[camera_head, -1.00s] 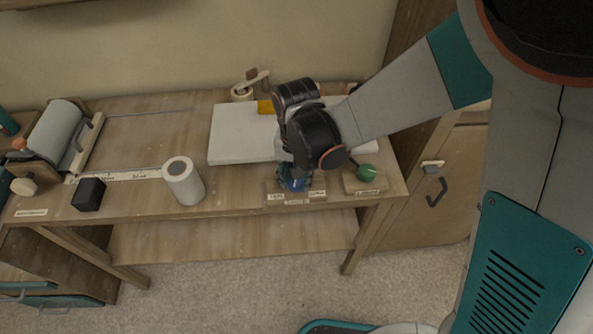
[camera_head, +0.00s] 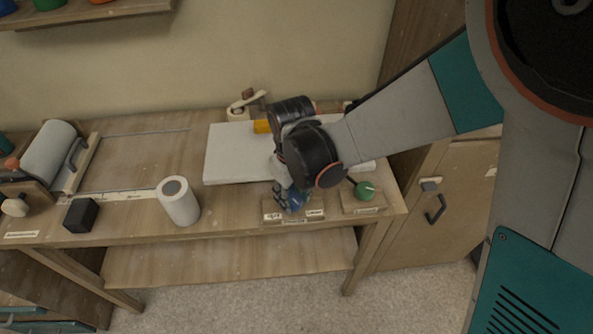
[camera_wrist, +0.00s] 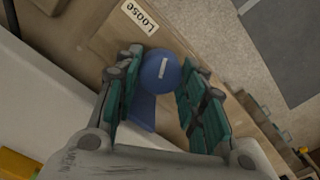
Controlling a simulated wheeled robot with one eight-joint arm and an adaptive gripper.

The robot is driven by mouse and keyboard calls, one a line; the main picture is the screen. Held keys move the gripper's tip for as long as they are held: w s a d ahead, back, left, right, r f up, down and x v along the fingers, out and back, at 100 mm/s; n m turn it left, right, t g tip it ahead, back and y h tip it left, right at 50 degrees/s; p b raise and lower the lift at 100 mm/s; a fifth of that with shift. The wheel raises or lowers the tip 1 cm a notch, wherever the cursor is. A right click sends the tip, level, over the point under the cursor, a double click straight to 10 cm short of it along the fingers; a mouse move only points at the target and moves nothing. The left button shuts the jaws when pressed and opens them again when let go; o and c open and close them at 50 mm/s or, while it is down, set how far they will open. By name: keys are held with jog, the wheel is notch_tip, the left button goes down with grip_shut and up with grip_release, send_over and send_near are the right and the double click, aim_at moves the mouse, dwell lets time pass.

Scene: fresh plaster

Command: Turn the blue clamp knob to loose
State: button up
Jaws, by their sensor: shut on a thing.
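The blue clamp knob (camera_head: 297,203) sits on a small wooden base (camera_head: 270,222) near the front edge of the bench. In the wrist view the round knob (camera_wrist: 160,70) has a short white mark on its top, and a blue part extends below it. My gripper (camera_wrist: 160,85) is around the knob, its teal-padded fingers on either side. In the head view my gripper (camera_head: 290,196) comes down on the knob from above and partly hides it. A "LOOSE" label (camera_wrist: 140,17) lies above and left of the knob in the wrist view. Another label (camera_head: 272,216) is on the base's left.
A green knob (camera_head: 364,190) on its own base stands close on the right. A white slab (camera_head: 225,155) lies behind my gripper. A white roll (camera_head: 178,203) and a black block (camera_head: 80,215) stand to the left. The bench front between roll and base is clear.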

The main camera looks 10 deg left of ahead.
jog(key=shift+n, duration=0.6)
jog(key=o, duration=0.8)
